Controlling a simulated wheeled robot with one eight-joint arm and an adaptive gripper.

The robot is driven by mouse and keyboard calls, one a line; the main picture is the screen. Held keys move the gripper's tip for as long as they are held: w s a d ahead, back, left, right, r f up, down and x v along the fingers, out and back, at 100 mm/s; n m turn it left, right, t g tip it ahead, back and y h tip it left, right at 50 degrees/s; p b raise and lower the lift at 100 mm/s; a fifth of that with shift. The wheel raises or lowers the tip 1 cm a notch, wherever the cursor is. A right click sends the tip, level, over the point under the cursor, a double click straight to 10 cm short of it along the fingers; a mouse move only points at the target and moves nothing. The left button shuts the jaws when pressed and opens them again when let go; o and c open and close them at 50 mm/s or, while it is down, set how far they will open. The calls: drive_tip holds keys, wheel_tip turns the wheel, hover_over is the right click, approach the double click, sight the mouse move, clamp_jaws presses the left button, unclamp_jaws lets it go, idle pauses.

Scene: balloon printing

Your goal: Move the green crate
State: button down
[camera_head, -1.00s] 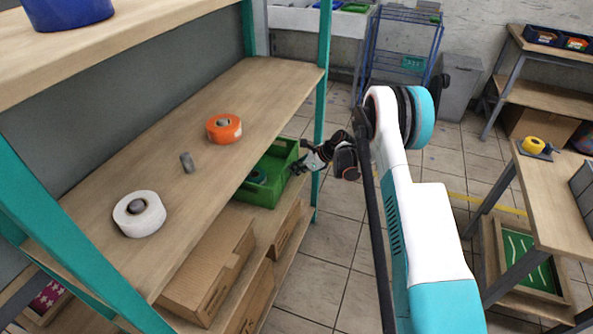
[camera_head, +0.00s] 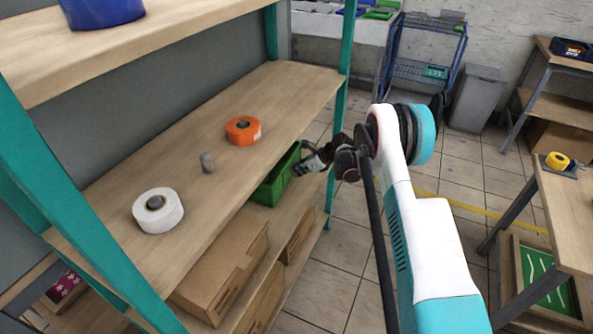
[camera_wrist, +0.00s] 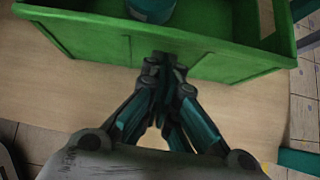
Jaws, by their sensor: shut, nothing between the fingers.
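The green crate (camera_head: 278,180) stands on the lower shelf of the rack, under the wooden middle shelf, which hides part of it. My gripper (camera_head: 303,168) is at the crate's right side in the head view, near its rim. In the wrist view the crate (camera_wrist: 95,42) fills the top, with a round teal item (camera_wrist: 152,8) inside. There my gripper (camera_wrist: 168,62) has its fingers together, with the tips in front of the crate's near wall, close to its rim. I cannot tell whether they touch the wall.
Cardboard boxes (camera_head: 225,262) sit below and left of the crate. A teal rack post (camera_head: 342,120) stands close to my arm.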

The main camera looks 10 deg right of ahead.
drive_tip(key=s+d+f+p+v, duration=0.15)
drive_tip(key=p+v, duration=0.25)
drive_tip(key=v, duration=0.8)
drive_tip(key=s+a+r+n+h, duration=0.2)
drive_tip(key=s+r+n, duration=0.5)
drive_tip(key=r, duration=0.7)
drive_tip(key=s+a+r+n+h, duration=0.2)
drive_tip(key=s+r+n, duration=0.3)
drive_tip(key=s+r, duration=0.7)
drive_tip(key=s+r+n+t+h, duration=0.1)
drive_tip(key=s+n, duration=0.5)
drive_tip(key=s, duration=0.7)
drive_tip(key=s+r+n+t+h, duration=0.1)
drive_tip(key=s+r+n+h, duration=0.1)
drive_tip(key=s+r+n, duration=0.2)
drive_tip(key=s+n, duration=0.3)
drive_tip(key=s, duration=0.5)
drive_tip(key=shift+s, duration=0.4)
